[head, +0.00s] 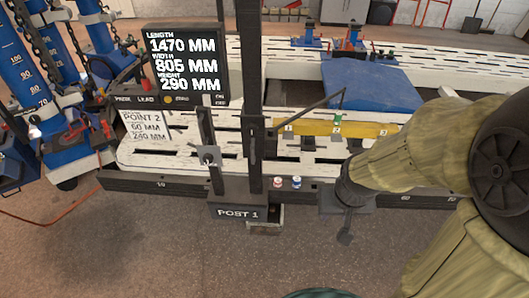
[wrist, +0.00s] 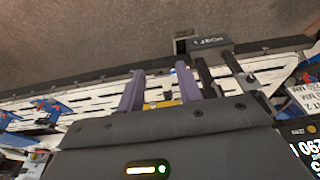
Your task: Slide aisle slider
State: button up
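No part is legibly labelled as the aisle slider, so I cannot tell for certain which one it is. A dark upright post (head: 250,95) with a base block marked POST 1 (head: 238,213) stands at the aisle-side front rail (head: 150,184). The POST 1 block also shows, upside down, in the wrist view (wrist: 208,41). My gripper (head: 345,230) is right of this block, near the front rail. In the wrist view my gripper (wrist: 162,72) has its two fingers spread, with nothing clearly held between them.
A white slotted bench (head: 165,155) extends behind the rail. A small red-and-white cap (head: 278,182) and a blue one (head: 296,182) sit right of the post. A yellow numbered strip (head: 310,128) and dark display (head: 187,65) are behind. Floor (head: 130,250) in front looks clear.

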aim_at(253, 154)
dwell(0.3)
jog(key=w+a+f+n+t+y+b, duration=0.2)
jog(key=w+a+f+t+y+b, duration=0.1)
jog(key=w+f+b, duration=0.6)
jog(key=w+a+f+n+t+y+b, duration=0.2)
jog(key=w+a+f+t+b, duration=0.3)
jog(key=w+f+b, duration=0.5)
jog(key=w+a+f+n+t+y+b, duration=0.2)
jog(key=w+a+f+t+y+b, duration=0.2)
jog(key=w+f+b, duration=0.6)
jog(key=w+a, duration=0.2)
jog(key=w, duration=0.2)
jog(key=shift+w+a+f+t+y, duration=0.2)
jog(key=shift+a+f+t+y, duration=0.1)
jog(key=shift+w, duration=0.1)
jog(key=b+x, duration=0.1)
jog(key=x, duration=1.6)
jog(key=shift+w, duration=0.1)
grip_shut()
